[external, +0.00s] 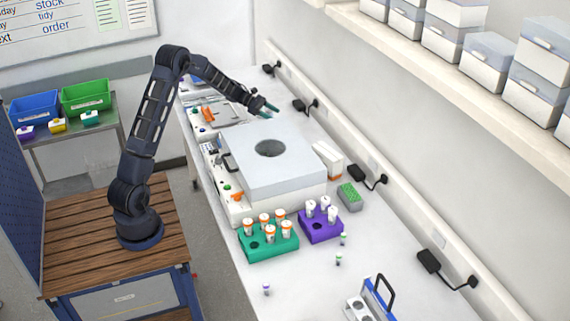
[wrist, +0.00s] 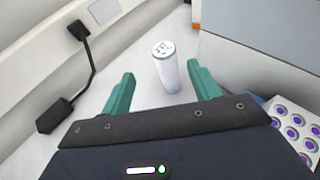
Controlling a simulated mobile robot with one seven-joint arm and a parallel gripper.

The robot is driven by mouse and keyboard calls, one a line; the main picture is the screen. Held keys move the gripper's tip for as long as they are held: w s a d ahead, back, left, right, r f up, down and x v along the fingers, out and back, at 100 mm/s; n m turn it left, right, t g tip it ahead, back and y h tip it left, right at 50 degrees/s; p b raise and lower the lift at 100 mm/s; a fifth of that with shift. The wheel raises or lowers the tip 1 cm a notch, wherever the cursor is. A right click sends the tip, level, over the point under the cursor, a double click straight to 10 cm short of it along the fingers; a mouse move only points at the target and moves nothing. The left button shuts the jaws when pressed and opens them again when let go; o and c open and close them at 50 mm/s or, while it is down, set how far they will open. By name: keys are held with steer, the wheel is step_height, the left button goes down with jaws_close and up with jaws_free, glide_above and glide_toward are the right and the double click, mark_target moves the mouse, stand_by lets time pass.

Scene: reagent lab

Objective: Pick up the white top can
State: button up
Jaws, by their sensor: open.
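A white can with a white top bearing dark marks (wrist: 166,68) stands upright on the white bench in the wrist view. My gripper (wrist: 161,76) has its two teal fingers spread apart. The can appears between and just beyond the fingertips, with clear gaps on both sides, and nothing is held. In the external view my gripper (external: 269,109) is at the far part of the bench, behind the large grey box-shaped machine. I cannot make out the can in that view.
The grey machine (external: 265,180) with a round dark opening fills mid-bench; a grey wall (wrist: 258,62) rises right of the can. A rack of purple-dotted vials (wrist: 293,128) is at lower right. A black adapter and cable (wrist: 56,115) lie left. Green (external: 285,247) and purple (external: 330,233) racks stand nearer.

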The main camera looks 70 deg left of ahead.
steer(key=x, duration=1)
steer(key=shift+d, duration=0.35)
steer(key=shift+s, duration=0.15)
steer(key=shift+c, duration=0.2)
steer(key=c, duration=1.1)
